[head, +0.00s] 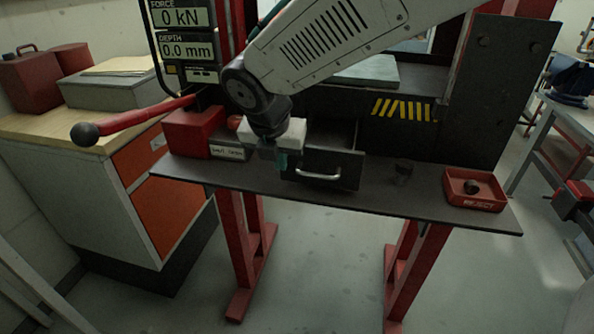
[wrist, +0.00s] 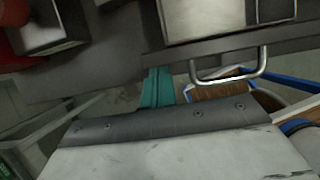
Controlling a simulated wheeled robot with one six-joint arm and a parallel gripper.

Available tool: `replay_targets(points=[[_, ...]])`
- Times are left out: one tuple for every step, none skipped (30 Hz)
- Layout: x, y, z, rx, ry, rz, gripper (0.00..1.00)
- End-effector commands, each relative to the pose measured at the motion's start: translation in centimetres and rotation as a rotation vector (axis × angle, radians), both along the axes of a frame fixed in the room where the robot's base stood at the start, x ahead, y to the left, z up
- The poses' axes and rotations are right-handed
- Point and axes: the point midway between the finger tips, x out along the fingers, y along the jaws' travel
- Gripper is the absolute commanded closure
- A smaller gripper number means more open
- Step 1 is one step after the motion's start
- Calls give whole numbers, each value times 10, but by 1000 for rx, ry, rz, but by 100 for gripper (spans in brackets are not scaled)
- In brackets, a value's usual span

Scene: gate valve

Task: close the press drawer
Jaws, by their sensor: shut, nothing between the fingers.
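The press drawer (head: 335,163) is dark grey and stands pulled out from under the press, with its inside partly visible from above. Its silver bar handle (head: 318,176) is on the front face; the handle also shows in the wrist view (wrist: 228,80).
A red REJECT tray (head: 473,190) with a dark part sits at the bench's right end. A small dark cylinder (head: 404,168) stands right of the drawer. A red box (head: 192,133) is to the left. A red lever with a black knob (head: 85,134) sticks out at left.

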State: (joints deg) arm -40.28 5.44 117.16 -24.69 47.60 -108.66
Motion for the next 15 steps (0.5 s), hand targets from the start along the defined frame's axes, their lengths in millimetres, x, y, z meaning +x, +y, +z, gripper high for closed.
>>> replay_targets(points=[[16, -1, -1, 0, 1, 0, 100], [24, -2, -1, 0, 1, 2, 100], [36, -5, -1, 1, 0, 4, 100], [45, -7, -1, 1, 0, 4, 100], [54, -9, -1, 0, 0, 4, 100], [66, -13, -1, 0, 0, 4, 100], [75, -15, -1, 1, 0, 4, 100], [83, -18, -1, 1, 0, 4, 100], [94, -21, -1, 1, 0, 3, 100], [102, -24, -1, 1, 0, 4, 100], [109, -26, -1, 1, -1, 3, 100], [118, -29, -1, 0, 0, 3, 100], [124, -31, 0, 1, -1, 3, 100], [130, -32, -1, 1, 0, 4, 100], [137, -35, 0, 1, 0, 4, 100]])
